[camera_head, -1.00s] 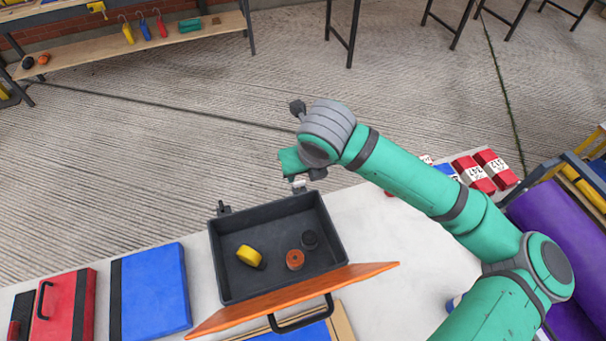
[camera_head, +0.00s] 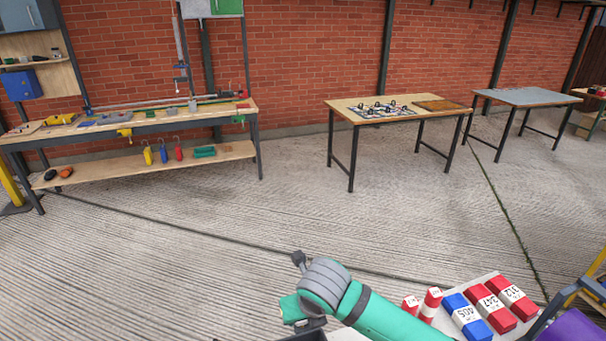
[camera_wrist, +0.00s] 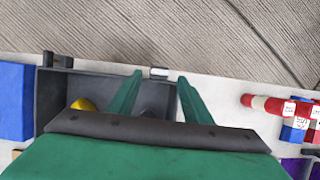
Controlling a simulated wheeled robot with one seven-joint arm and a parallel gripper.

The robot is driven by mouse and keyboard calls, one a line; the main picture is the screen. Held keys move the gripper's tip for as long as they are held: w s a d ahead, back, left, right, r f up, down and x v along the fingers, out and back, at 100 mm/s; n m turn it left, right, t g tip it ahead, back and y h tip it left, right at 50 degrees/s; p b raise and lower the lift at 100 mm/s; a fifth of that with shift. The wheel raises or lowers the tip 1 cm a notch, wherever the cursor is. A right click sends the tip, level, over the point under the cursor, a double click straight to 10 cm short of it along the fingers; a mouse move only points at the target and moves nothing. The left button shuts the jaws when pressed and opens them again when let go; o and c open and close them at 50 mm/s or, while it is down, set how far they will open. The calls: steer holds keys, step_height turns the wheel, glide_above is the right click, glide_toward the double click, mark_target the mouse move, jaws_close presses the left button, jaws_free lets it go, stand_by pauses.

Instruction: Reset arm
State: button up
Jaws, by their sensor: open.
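My gripper (camera_wrist: 155,92) shows in the wrist view with its two green fingers apart and nothing between them. It is over the back right part of a dark grey open case (camera_wrist: 52,88). A yellow object (camera_wrist: 84,104) lies in the case at the left, partly hidden by my gripper. In the head view my green and grey arm reaches in from the bottom edge. The fingers are not clearly visible there, and only a dark edge of the case shows at the bottom.
Red and blue labelled boxes (camera_head: 492,309) and red cylinders (camera_head: 432,302) are right of my arm. A workbench (camera_head: 140,124) stands at the back left, and a table (camera_head: 345,107) with small items stands at the back middle. Concrete floor between is clear.

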mark_target(302, 323)
steer(key=x, duration=0.4)
steer(key=shift+w+f, duration=0.1)
steer(key=shift+f, duration=0.2)
steer(key=shift+r, duration=0.1)
